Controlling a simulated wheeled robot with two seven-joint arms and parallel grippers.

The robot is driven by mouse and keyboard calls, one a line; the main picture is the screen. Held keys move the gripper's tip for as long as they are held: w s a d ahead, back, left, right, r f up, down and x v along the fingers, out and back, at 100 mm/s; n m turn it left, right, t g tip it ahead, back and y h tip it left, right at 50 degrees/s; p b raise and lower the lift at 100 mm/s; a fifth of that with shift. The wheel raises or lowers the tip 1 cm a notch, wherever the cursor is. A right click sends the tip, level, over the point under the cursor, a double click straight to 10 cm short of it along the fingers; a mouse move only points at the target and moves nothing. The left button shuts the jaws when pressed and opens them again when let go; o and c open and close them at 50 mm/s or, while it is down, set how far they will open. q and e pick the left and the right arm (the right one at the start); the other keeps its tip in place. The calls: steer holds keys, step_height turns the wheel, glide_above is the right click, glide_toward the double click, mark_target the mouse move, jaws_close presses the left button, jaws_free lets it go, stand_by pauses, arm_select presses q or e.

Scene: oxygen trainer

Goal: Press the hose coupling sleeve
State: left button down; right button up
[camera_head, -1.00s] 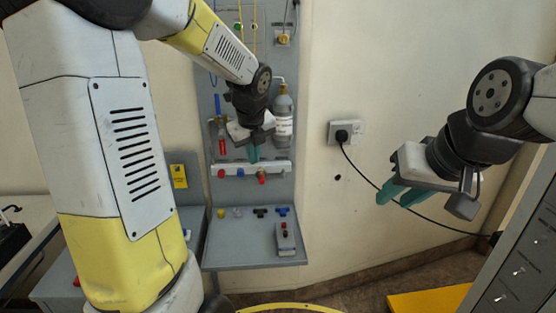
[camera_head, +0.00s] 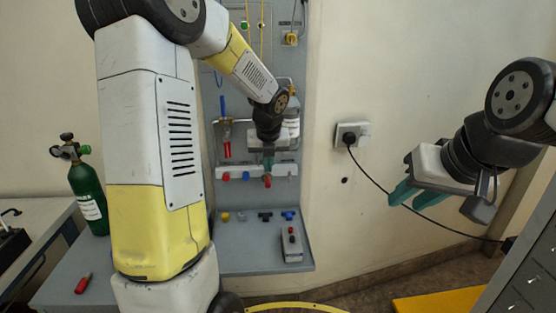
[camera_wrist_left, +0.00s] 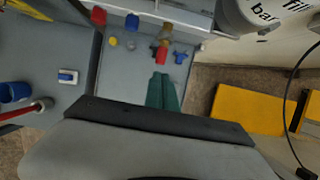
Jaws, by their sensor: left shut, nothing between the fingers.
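A pale rail (camera_head: 283,172) on the grey wall panel carries several small fittings. One is a red coupling (camera_head: 267,181); with its brass part it also shows in the left wrist view (camera_wrist_left: 162,54). I cannot tell which part is the sleeve. My left gripper (camera_head: 267,166) is shut and empty, its green fingertips just above this coupling in the head view. In the left wrist view the fingertips (camera_wrist_left: 161,78) end close to the coupling; contact cannot be told. My right gripper (camera_head: 414,190) is open and empty, out to the right before the wall.
A grey shelf (camera_head: 245,258) below the rail holds small fittings and a grey box with a red knob (camera_head: 291,240). A green cylinder (camera_head: 87,190) stands on the left bench. A black cable hangs from the wall socket (camera_head: 352,135).

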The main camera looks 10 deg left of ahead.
mark_target(267, 176)
arm_select(q)
steer(key=x, duration=0.6)
steer(key=w, duration=0.2)
steer(key=w+a, duration=0.1)
steer(key=shift+f, duration=0.3)
steer(key=shift+w+a, duration=0.1)
steer(key=shift+w, duration=0.45)
steer(key=shift+w+a, duration=0.3)
steer(key=shift+w, duration=0.65)
